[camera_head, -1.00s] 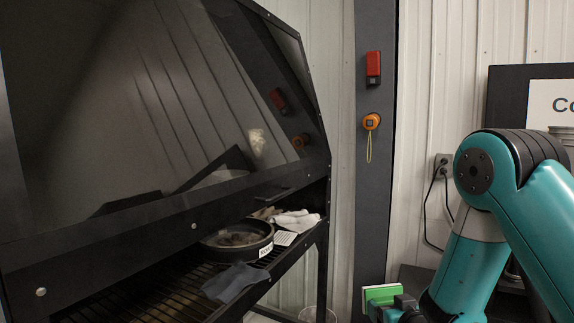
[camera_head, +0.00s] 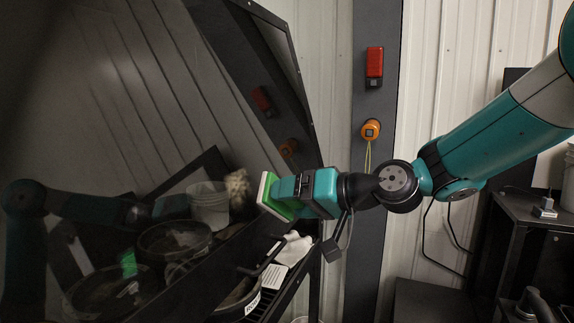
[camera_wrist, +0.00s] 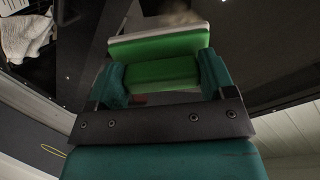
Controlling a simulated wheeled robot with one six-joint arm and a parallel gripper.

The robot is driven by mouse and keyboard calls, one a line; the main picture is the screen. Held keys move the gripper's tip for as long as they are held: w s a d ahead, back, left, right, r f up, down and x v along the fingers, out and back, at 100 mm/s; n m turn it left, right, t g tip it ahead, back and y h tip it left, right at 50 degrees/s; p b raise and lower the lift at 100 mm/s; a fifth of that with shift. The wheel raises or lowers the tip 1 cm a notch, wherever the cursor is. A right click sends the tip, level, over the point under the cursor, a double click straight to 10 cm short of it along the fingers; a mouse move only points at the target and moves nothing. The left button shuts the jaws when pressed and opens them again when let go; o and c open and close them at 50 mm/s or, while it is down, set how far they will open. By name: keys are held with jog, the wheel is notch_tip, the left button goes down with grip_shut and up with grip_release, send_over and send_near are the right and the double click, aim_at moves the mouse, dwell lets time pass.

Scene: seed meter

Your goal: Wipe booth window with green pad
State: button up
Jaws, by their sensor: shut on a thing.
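My gripper (camera_head: 284,194) is shut on the green pad (camera_head: 273,202) and holds it up before the right part of the booth window (camera_head: 110,110). The pad has a green grip block and a white face turned toward the glass. The dark, tilted window has a pale beige smudge (camera_head: 238,186) just left of the pad. A green reflection shows lower left in the glass, well away from the pad, so the pad looks apart from the window. In the wrist view the pad (camera_wrist: 158,45) sits between both fingers (camera_wrist: 162,80), with the blurred smudge beyond it.
White cloths (camera_head: 292,247) and a dark round pan (camera_head: 238,300) lie on the rack beneath. A grey post (camera_head: 375,240) with a red box and orange device stands behind my wrist.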

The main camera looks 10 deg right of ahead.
jog(key=shift+s+a+r+g+y, duration=0.15)
jog(key=shift+a+r+g, duration=0.1)
jog(key=shift+r, duration=0.3)
jog(key=shift+s+a+r+g+y, duration=0.15)
jog(key=shift+r+g, duration=0.1)
jog(key=shift+r, duration=0.25)
jog(key=shift+w+a, duration=0.2)
jog(key=shift+a, duration=0.05)
jog(key=shift+p+x, duration=0.9)
jog(key=shift+x, duration=1.8)
jog(key=shift+x, duration=0.9)
jog(key=shift+d, duration=0.1)
jog(key=w+d, duration=0.2)
jog(key=w, duration=0.1)
jog(key=shift+w+f+b, duration=0.1)
jog(key=shift+f+b, duration=0.05)
jog(key=shift+b, duration=0.2)
jog(key=shift+s+a+b, duration=0.35)
jog(key=shift+s+a, duration=0.3)
jog(key=shift+s, duration=0.15)
jog(key=shift+s+a+b, duration=0.3)
jog(key=shift+s+a, duration=0.35)
jog(key=shift+s, duration=0.2)
